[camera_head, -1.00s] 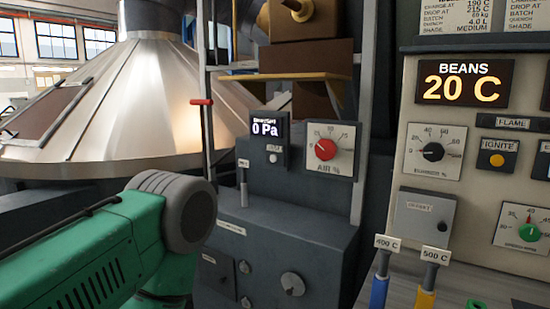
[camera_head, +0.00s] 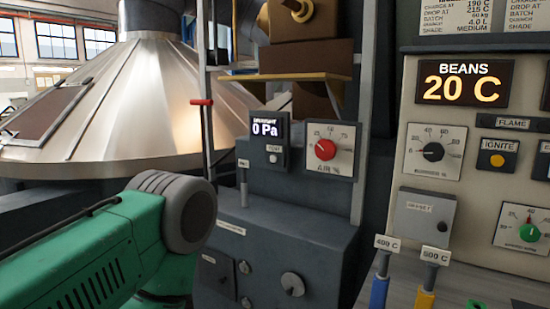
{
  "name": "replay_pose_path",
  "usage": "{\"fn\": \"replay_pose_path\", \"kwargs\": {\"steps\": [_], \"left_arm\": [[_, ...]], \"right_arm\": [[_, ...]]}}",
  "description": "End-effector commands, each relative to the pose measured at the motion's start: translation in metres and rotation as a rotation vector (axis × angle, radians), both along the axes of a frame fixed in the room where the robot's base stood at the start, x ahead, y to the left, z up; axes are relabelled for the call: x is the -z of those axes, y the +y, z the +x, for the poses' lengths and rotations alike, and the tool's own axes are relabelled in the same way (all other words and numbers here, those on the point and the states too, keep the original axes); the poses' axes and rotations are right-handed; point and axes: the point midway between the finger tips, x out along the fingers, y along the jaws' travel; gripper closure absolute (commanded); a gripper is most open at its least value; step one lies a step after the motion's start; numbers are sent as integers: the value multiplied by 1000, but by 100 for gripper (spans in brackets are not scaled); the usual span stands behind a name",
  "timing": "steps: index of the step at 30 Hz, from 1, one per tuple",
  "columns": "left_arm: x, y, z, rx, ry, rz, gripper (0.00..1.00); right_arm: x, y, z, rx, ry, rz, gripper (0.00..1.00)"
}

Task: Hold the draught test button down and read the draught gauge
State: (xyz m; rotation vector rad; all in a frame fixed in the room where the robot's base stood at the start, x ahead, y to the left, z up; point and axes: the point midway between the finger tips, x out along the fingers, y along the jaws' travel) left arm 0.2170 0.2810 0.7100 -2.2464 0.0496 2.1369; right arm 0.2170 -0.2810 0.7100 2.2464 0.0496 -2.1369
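The draught gauge (camera_head: 265,129) is a small dark display on the grey cabinet in the middle of the head view. The draught test button (camera_head: 273,158) is a small pale round button just under the display, below a small label. Nothing covers or touches it. My green left arm comes in from the lower left and ends in view at a grey joint, left of the cabinet and apart from the button. Neither gripper is in view.
A red-knobbed air dial (camera_head: 325,149) sits right of the gauge. A lever (camera_head: 244,187) stands up left of the button. A red handle (camera_head: 202,102) sticks out at upper left. The control panel (camera_head: 468,190) at right shows BEANS 20 C. Blue and yellow handled tools stand below it.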

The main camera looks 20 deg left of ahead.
Motion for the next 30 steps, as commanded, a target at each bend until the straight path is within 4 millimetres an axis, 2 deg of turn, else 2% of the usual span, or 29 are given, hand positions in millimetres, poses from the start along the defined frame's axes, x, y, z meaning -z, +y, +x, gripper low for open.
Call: {"fn": "replay_pose_path", "kwargs": {"steps": [12,13,15,16,30], "left_arm": [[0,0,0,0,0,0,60],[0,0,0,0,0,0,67],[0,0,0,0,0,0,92],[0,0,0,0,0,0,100],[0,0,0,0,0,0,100]], "right_arm": [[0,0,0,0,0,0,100],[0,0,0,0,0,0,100],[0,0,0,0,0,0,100],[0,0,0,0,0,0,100],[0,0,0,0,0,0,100]]}}
